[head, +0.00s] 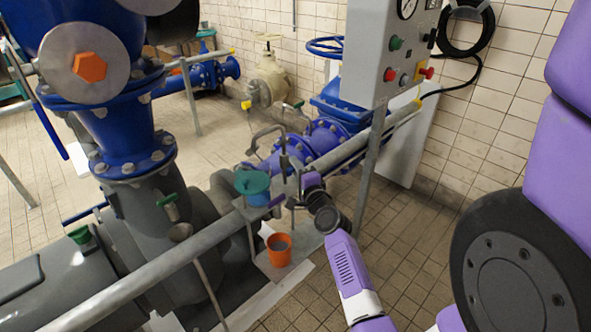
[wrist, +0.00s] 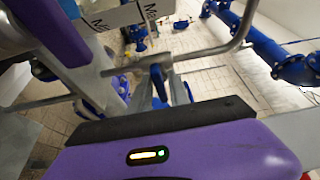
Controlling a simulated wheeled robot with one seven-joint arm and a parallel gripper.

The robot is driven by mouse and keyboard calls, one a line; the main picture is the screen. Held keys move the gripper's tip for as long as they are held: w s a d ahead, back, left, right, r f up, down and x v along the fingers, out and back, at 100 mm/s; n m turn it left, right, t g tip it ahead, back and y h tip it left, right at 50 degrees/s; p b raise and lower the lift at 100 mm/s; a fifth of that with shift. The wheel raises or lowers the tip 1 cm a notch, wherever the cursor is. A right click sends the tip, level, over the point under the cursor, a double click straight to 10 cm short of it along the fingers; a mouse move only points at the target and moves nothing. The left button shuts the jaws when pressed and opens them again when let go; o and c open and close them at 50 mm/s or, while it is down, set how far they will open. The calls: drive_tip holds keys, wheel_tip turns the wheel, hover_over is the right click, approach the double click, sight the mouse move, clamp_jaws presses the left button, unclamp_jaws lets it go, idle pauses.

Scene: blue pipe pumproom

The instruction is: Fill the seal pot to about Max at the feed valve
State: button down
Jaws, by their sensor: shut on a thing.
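What looks like the seal pot (head: 258,198) is a small blue vessel with a teal round top, standing at the pipework in the middle of the head view. Its liquid level cannot be made out. A bent grey pipe (head: 266,131) rises just behind it; in the wrist view a bent grey pipe (wrist: 235,38) crosses the top. My gripper (head: 287,195) is right of the pot, shut on what appears to be the blue feed valve handle (wrist: 158,86). The fingertips are largely hidden. White plates with partly cut-off "Max" lettering (wrist: 112,18) show at the wrist view's top.
An orange bucket (head: 279,257) stands below the pot on a pale ledge. A long grey rail (head: 130,275) runs across the front left. A grey control box (head: 385,55) on a post (head: 371,165) stands close behind my arm. Tiled floor (head: 410,240) is open at the right.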

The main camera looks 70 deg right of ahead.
drive_tip(key=shift+f+n+t+h+b, duration=0.45)
drive_tip(key=shift+n+b, duration=0.75)
drive_tip(key=shift+b, duration=2.25)
drive_tip(key=n+t+b, duration=0.1)
drive_tip(key=n+b, duration=0.1)
drive_tip(key=b, duration=0.5)
drive_tip(key=n+t+b, duration=0.1)
drive_tip(key=n+b, duration=0.2)
drive_tip(key=b, duration=0.4)
drive_tip(key=shift+f+n, duration=0.15)
drive_tip(key=shift+n, duration=0.15)
drive_tip(key=n+t+b, duration=0.1)
drive_tip(key=n+b, duration=0.1)
drive_tip(key=b, duration=0.3)
drive_tip(key=n+t+y+b, duration=0.1)
drive_tip(key=n+b, duration=0.2)
drive_tip(key=b, duration=0.2)
drive_tip(key=shift+b, duration=0.3)
drive_tip(key=n+b, duration=0.1)
drive_tip(key=n+t+y+b, duration=0.1)
drive_tip(key=n+b, duration=0.1)
drive_tip(key=shift+r+t+b, duration=0.25)
drive_tip(key=shift+r+b, duration=0.05)
drive_tip(key=shift+r+n+b, duration=0.2)
drive_tip(key=shift+n+b, duration=0.3)
drive_tip(key=c, duration=1.5)
unclamp_jaws()
